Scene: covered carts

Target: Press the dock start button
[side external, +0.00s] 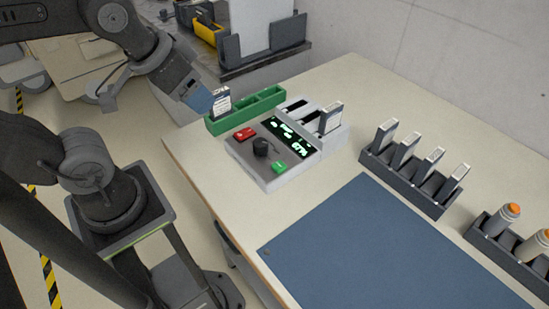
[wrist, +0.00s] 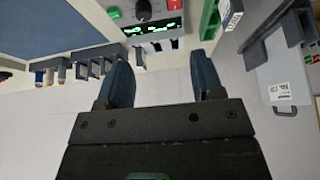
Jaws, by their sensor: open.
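The grey dock (side external: 255,173) sits on the table with a green button (side external: 279,167), a red button (side external: 243,134), a black knob (side external: 261,147) and a lit green display (side external: 287,136). The buttons carry no start label I can read. A module (side external: 330,117) stands in a slot at the dock's back. The green button (wrist: 114,13) also shows at the top of the wrist view. My gripper (side external: 207,101) is beyond the dock on the red button's side, apart from both buttons. In the wrist view its blue fingers (wrist: 162,72) are spread with nothing between them.
A green rack (side external: 262,106) stands behind the dock, with a module (side external: 221,104) at its left end close to my gripper. A dark rack of several modules (side external: 420,183) and a blue mat (side external: 375,255) lie to the right. A wall (side external: 440,55) bounds the back.

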